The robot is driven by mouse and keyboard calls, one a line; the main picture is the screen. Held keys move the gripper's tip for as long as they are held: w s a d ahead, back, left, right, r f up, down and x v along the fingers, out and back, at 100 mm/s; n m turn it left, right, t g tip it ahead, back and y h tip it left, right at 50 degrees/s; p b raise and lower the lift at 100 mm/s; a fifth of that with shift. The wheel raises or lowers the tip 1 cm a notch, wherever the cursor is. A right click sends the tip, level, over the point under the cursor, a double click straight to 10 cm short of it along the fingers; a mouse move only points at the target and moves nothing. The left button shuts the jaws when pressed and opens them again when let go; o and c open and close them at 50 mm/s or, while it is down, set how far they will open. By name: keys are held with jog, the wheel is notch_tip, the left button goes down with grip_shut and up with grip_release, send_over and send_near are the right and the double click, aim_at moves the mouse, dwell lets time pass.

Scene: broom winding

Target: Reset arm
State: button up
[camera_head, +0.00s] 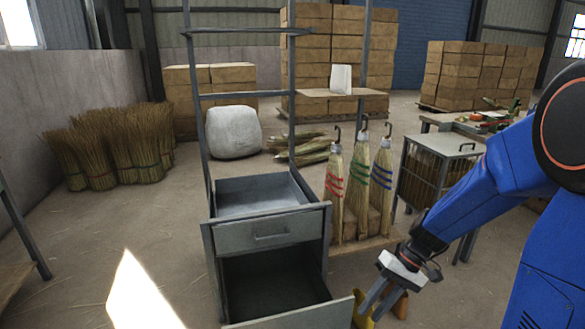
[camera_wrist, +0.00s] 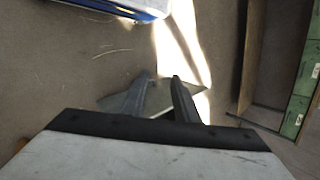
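My gripper (camera_head: 372,300) hangs low at the bottom right of the head view, at the end of my blue arm. In the head view its fingers point down, close to the lower drawer front and a yellow-orange thing partly behind them. In the wrist view the two grey fingers (camera_wrist: 160,85) stand apart with a gap between them. Nothing is held between them. Floor and a bright patch of light lie beyond the fingertips.
A grey metal cabinet (camera_head: 266,236) stands in the middle with upper and lower drawers pulled out. A side table (camera_head: 440,150) stands to the right. Straw bundles (camera_head: 120,148) lean at the left wall. Floor at front left is open.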

jog(key=s+d+r+t+h, duration=0.3)
jog(key=s+d+r+t, duration=0.1)
jog(key=s+r, duration=0.3)
jog(key=s+d+r+t+h, duration=0.3)
jog(key=s+r, duration=0.4)
jog(key=r, duration=0.2)
jog(key=shift+s+d+t+h, duration=0.3)
jog(key=shift+s+d+t, duration=0.05)
jog(key=shift+s+t, duration=0.05)
